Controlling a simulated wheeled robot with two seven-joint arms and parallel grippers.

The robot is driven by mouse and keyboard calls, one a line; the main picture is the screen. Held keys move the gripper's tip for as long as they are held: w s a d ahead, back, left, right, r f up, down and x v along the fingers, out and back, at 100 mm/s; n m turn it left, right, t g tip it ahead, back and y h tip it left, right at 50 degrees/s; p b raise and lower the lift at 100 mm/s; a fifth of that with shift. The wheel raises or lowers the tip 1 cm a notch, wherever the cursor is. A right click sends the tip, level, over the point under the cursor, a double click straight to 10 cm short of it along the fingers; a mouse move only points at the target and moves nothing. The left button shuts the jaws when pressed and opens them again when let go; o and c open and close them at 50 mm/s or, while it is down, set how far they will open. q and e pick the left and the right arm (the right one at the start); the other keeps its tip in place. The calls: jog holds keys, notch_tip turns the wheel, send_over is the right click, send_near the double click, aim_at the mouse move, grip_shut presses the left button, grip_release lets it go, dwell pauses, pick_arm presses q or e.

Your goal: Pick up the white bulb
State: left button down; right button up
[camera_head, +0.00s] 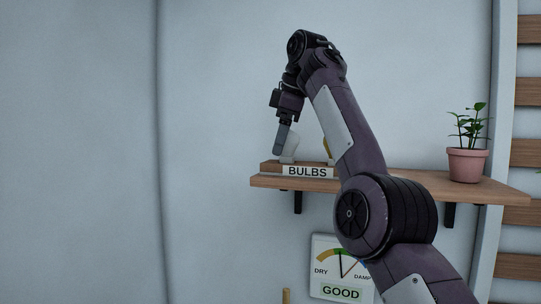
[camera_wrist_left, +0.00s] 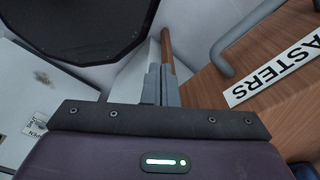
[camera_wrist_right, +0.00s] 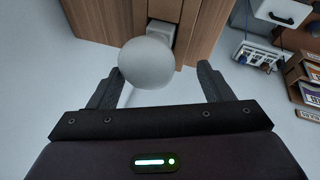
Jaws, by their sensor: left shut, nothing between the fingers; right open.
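The white bulb (camera_wrist_right: 146,63) shows in the right wrist view as a round, pale globe. It lies between the fingers of my right gripper (camera_wrist_right: 160,85), closer to the left-hand finger in the picture, with a gap to the other finger. My right gripper is open; I cannot tell whether it touches the bulb. In the head view my right gripper (camera_head: 284,136) points down at the left end of a shelf. The bulb (camera_head: 289,157) is partly hidden there behind the fingers, above the BULBS holder (camera_head: 268,167). My left gripper (camera_wrist_left: 160,85) is shut and empty.
A pink pot with a plant (camera_head: 467,165) stands at the right of the wooden shelf (camera_head: 500,190). A dial (camera_head: 341,284) hangs below. A wooden box with a handle (camera_wrist_left: 250,90) is near my left gripper.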

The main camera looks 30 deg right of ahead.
aim_at(289, 141)
jog(key=shift+w+d+f, duration=0.3)
jog(key=shift+d+f, duration=0.1)
jog(key=shift+d, duration=0.2)
jog(key=shift+w+d+f, duration=0.3)
jog(key=shift+d+f, duration=0.1)
jog(key=shift+d, duration=0.35)
jog(key=shift+s+a+r, duration=0.25)
jog(key=shift+s, duration=0.05)
jog(key=shift+c, duration=0.4)
jog(key=shift+s+a+r, duration=0.1)
jog(key=shift+s+a, duration=0.1)
jog(key=shift+a, duration=0.1)
jog(key=shift+c, duration=1.2)
jog(key=shift+a, duration=0.1)
jog(key=shift+c, duration=2.3)
pick_arm(q)
jog(key=shift+w+d+f, duration=0.25)
jog(key=shift+w+d, duration=0.15)
jog(key=shift+w, duration=0.25)
pick_arm(e)
jog(key=shift+w, duration=0.15)
jog(key=shift+c, duration=1.3)
